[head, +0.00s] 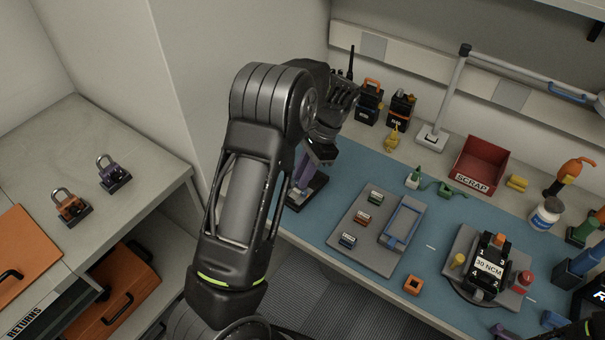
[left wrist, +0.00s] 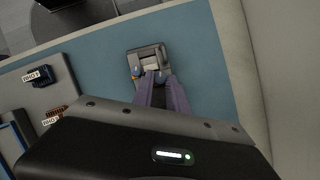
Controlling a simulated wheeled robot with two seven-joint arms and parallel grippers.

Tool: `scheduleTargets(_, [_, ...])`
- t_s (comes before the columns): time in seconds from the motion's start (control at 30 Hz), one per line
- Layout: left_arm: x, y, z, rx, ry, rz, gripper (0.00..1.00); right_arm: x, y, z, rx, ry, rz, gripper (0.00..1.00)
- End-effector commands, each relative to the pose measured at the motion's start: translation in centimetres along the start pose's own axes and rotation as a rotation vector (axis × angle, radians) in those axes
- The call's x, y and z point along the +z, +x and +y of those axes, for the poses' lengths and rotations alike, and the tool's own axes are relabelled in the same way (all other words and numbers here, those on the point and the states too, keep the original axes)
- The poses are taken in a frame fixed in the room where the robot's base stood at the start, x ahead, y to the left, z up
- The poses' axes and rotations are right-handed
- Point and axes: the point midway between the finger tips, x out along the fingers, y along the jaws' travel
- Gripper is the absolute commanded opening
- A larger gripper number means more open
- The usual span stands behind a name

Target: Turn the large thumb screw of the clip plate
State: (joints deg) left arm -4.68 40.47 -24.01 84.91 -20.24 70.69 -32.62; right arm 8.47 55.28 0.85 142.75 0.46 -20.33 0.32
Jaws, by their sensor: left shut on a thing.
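The clip plate (left wrist: 143,54) is a small grey plate near the left end of the blue mat. It also shows as a dark base in the head view (head: 308,192), partly behind my arm. My left gripper (left wrist: 160,82) reaches down over it with purple fingers, shut at the plate's near part. They close on what I take to be the large thumb screw, which is mostly hidden between and under the fingers. Small blue parts show beside the fingertips. How far the screw is turned cannot be seen.
A grey tray (head: 345,245) with small labelled modules and a blue-grey frame lies right of the plate. Two radios (head: 400,108) stand behind, near a red scrap bin (head: 480,165). A torque tester (head: 489,266) sits at the right. Bare blue mat surrounds the clip plate.

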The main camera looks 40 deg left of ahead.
Motion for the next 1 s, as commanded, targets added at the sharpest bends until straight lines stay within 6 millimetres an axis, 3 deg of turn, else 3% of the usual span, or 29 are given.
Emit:
scheduleTargets(0.3, [0.08, 0.08, 0.47, -0.143, 0.345, -0.001, 0.00, -0.07, 0.49, 0.14, -0.002, -0.001, 0.002, 0.00])
scheduleTargets(0.6, [0.09, 0.04, 0.41, -0.157, 0.377, -0.002, 0.00, -0.08, 0.44, 0.12, -0.002, -0.001, 0.002, 0.00])
scheduleTargets(0.63, [0.09, 0.04, 0.41, -0.157, 0.377, -0.002, 0.21, -0.08, 0.44, 0.12, -0.002, -0.001, 0.002, 0.00])
scheduleTargets(0.7, [0.09, 0.04, 0.41, -0.156, 0.377, -0.002, 0.26, -0.08, 0.44, 0.12, -0.002, -0.001, 0.002, 0.00])
scheduleTargets(1.0, [0.06, -0.07, 0.42, -0.156, 0.375, -0.001, 0.28, -0.08, 0.48, 0.14, -0.002, -0.001, 0.002, 0.00])
